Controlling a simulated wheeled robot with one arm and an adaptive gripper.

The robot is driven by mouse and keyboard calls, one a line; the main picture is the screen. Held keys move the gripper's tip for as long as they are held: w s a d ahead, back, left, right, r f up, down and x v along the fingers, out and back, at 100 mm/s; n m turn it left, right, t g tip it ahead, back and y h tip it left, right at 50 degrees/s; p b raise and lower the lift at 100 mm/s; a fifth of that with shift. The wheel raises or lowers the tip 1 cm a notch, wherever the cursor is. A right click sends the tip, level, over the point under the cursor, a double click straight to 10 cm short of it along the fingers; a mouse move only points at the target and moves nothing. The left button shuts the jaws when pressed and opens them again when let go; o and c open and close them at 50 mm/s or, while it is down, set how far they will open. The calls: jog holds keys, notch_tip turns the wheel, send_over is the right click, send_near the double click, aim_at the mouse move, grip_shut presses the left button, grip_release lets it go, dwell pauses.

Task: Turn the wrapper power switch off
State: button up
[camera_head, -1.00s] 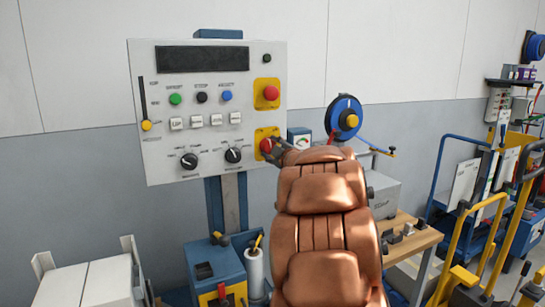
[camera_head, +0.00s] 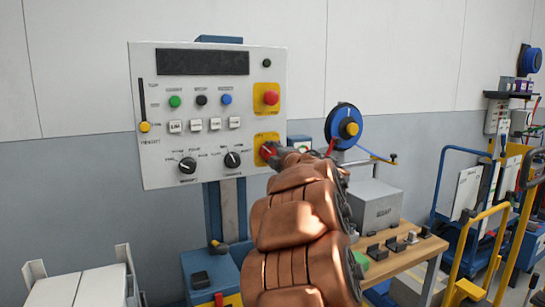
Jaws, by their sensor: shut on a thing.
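The wrapper control panel (camera_head: 210,110) is a pale upright board with a dark display, buttons and two black knobs. The red power switch (camera_head: 266,151) sits on a yellow plate (camera_head: 261,138) at the panel's lower right. My gripper (camera_head: 273,153) is at this switch and shut on it; its fingers hide part of the switch. My copper-coloured arm reaches up to it from below. A red mushroom button (camera_head: 271,98) on another yellow plate is just above.
A blue hose reel (camera_head: 345,125) stands right of the panel. A wooden bench (camera_head: 410,258) with a grey box (camera_head: 376,206) and small parts lies at lower right. Blue and yellow carts (camera_head: 475,240) stand farther right. White boxes (camera_head: 80,287) are at lower left.

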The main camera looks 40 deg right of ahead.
dwell(0.4)
jog(key=o, duration=1.2)
jog(key=shift+c, duration=0.2)
jog(key=v, duration=1.2)
jog(key=shift+w, duration=0.1)
